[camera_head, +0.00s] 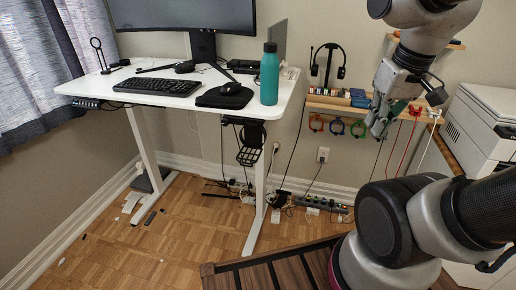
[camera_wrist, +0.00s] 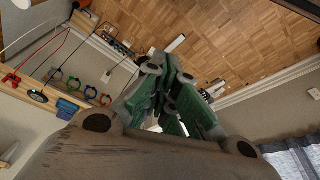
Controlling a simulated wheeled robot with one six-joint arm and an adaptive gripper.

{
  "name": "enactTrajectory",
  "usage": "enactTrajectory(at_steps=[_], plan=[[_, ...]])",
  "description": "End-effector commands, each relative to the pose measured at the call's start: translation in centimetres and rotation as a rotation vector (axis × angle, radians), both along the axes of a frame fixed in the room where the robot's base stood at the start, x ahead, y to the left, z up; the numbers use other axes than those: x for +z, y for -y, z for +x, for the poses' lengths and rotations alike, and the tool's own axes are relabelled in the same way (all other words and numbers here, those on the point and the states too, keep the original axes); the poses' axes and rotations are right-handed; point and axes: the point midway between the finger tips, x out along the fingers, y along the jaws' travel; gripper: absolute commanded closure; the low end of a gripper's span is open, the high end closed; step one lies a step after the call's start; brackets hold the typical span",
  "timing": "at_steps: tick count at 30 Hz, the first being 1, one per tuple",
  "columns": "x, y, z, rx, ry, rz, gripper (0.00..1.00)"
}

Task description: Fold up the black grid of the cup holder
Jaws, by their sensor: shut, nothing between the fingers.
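The cup holder's black grid (camera_head: 249,156) hangs below the right end of the white desk in the head view, under a black mount (camera_head: 252,133). The grid slants downward and stands clear of the desk leg's lower part. My gripper (camera_head: 377,128) is high at the right of the head view, well away from the grid, in front of the wall shelf. Its green-padded fingers also show in the wrist view (camera_wrist: 172,118), shut with nothing held. The cup holder cannot be made out in the wrist view.
The white desk (camera_head: 160,97) carries a teal bottle (camera_head: 269,75) near its right edge, a keyboard (camera_head: 157,86) and a monitor. A power strip (camera_head: 320,204) and cables lie on the floor behind. A slatted wooden surface (camera_head: 275,272) is in front; floor between is mostly clear.

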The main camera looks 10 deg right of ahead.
Motion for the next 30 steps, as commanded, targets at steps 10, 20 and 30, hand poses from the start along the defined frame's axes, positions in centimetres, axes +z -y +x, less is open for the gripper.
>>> enactTrajectory(at_steps=[10,20,30], plan=[[-8.7,1.3,4.4,-0.197,-0.419,0.164,1.0],[-19.0,-1.4,8.6,-0.351,-0.745,0.53,1.0],[-30.4,-6.3,14.7,-0.436,-0.835,1.087,1.0]])
